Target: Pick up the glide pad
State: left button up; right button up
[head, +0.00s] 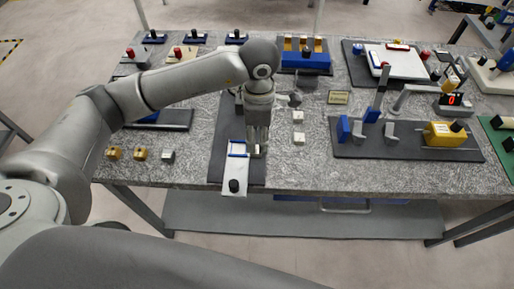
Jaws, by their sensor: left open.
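Two small pale square blocks, which look like the glide pads, lie on the speckled grey tabletop right of my left gripper: a far glide pad (298,117) and a near glide pad (299,138). My left gripper (257,151) points down over the right part of a dark mat (222,160), beside a white and blue fixture (236,175) with a black knob. It is open. Its fingertips are small here, and I cannot tell whether anything lies between them. My right gripper is out of view.
Small yellow and grey blocks (140,154) lie at the front left. A dark board (400,148) with blue, grey and yellow fixtures stands to the right. A blue bin (305,60) and a small sign (338,97) are behind. Bare tabletop (300,170) shows at the front middle.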

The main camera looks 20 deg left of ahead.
pick_arm(q)
jog(key=f, duration=0.1)
jog(key=f+p, duration=0.1)
jog(key=f, duration=0.1)
jog(key=f+p, duration=0.1)
jog(key=shift+s+d+f, duration=0.15)
jog(key=shift+d, duration=0.1)
jog(key=shift+f, duration=0.45)
jog(key=shift+c, duration=1.3)
jog(key=c, duration=0.5)
jog(key=shift+c, duration=1.2)
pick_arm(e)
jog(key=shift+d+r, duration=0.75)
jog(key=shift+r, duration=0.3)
